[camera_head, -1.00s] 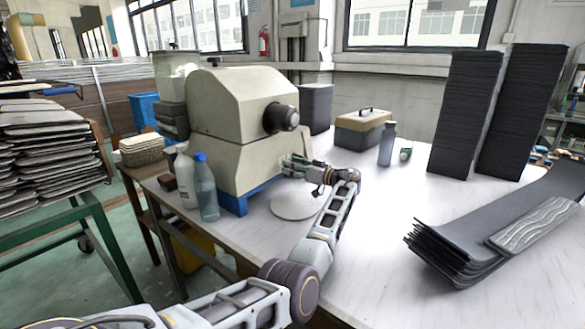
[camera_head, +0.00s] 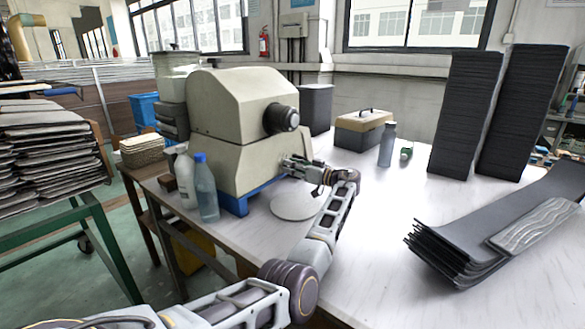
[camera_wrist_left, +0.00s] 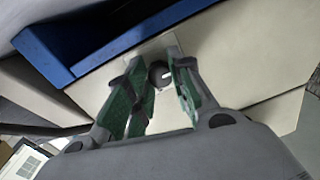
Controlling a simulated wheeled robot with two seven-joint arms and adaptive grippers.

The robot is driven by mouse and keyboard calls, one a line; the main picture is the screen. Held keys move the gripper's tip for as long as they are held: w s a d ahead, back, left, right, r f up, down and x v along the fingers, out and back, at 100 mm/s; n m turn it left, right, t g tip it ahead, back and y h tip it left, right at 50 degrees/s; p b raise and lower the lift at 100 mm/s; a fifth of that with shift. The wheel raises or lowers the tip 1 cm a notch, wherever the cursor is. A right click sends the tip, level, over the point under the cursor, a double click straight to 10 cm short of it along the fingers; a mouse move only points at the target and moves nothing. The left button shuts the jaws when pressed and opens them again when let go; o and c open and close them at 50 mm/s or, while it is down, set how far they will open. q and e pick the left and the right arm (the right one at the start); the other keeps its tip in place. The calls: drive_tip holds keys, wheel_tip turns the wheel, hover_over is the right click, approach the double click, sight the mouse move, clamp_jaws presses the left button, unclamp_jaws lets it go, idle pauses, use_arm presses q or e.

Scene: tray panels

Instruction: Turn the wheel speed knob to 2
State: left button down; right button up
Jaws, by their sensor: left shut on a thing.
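The beige machine (camera_head: 240,125) stands on a blue base on the white table. The wheel speed knob (camera_wrist_left: 160,74) is a small dark round knob with a light mark, on a pale plate on the machine's face in the left wrist view. My left gripper (camera_wrist_left: 163,68) has its green-padded fingers on either side of the knob and is shut on it. In the head view the left gripper (camera_head: 287,165) is at the machine's lower right face and hides the knob. The number at the knob's mark is too small to read. My right gripper is not in view.
A clear bottle (camera_head: 206,190) and a white spray bottle (camera_head: 185,178) stand left of the machine. A toolbox (camera_head: 362,133) and dark panels (camera_head: 470,245) are to the right.

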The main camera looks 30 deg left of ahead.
use_arm(q)
drive_tip(key=shift+m, duration=0.3)
drive_tip(key=shift+f+m+p, duration=0.1)
drive_tip(key=shift+m+p, duration=2.4)
drive_tip(key=shift+m, duration=3.2)
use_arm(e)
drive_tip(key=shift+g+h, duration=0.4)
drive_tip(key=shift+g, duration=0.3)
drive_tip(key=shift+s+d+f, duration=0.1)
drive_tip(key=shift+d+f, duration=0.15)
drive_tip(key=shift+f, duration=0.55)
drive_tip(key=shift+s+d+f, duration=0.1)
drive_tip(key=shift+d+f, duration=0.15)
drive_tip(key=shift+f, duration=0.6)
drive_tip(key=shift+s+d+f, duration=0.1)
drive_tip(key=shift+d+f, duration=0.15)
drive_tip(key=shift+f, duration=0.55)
use_arm(q)
drive_tip(key=shift+d, duration=0.1)
drive_tip(key=c, duration=1.2)
unclamp_jaws()
